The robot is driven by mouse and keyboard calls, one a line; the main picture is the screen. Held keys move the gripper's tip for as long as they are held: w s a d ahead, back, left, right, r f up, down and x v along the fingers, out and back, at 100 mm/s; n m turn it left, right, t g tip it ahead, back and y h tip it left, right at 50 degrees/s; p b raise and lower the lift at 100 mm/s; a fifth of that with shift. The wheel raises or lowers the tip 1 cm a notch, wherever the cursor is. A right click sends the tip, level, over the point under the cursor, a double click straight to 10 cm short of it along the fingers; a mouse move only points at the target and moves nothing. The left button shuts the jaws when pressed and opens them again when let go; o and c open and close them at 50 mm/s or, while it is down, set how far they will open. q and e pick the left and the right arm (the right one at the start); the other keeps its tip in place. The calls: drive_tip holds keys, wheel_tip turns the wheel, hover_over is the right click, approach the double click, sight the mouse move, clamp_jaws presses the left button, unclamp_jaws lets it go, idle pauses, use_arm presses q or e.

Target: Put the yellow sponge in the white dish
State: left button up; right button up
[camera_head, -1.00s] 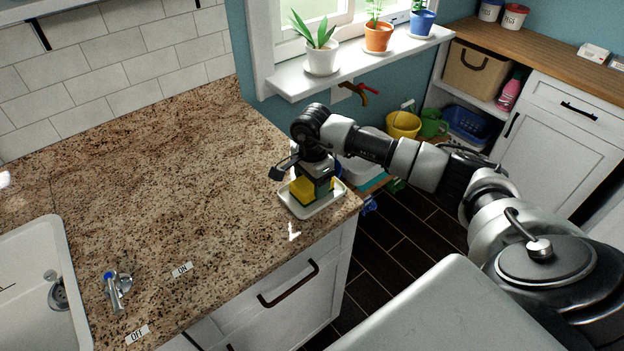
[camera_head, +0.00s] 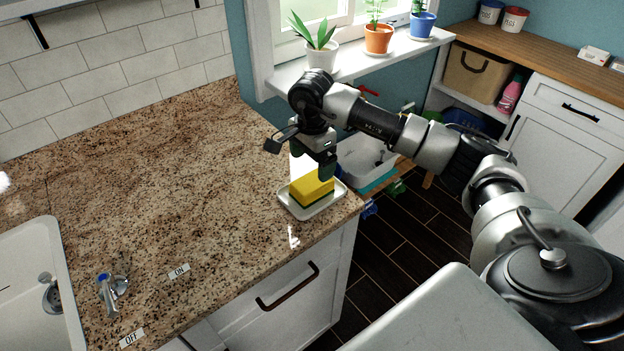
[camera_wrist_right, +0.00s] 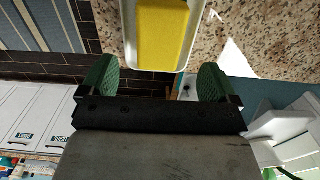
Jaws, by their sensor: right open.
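The yellow sponge (camera_head: 312,188), with a dark green underside, lies in the white dish (camera_head: 327,208) near the counter's right front corner. My right gripper (camera_head: 313,163) is open and empty, above and just behind the sponge, apart from it. In the right wrist view, the sponge (camera_wrist_right: 162,35) sits inside the rim of the dish (camera_wrist_right: 130,40), beyond the two green fingertips of the gripper (camera_wrist_right: 156,82). My left gripper is not in view.
The granite counter (camera_head: 160,170) is clear left of the dish. A sink (camera_head: 35,280) with a tap (camera_head: 110,290) is at the left. Potted plants stand on the windowsill (camera_head: 350,62) behind my arm. The dark floor drops away right of the counter.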

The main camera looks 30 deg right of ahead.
sight(312, 181)
wheel_tip(312, 181, up, 5)
drive_tip(key=shift+r+b, duration=0.1)
drive_tip(key=shift+b, duration=0.35)
idle(0.3)
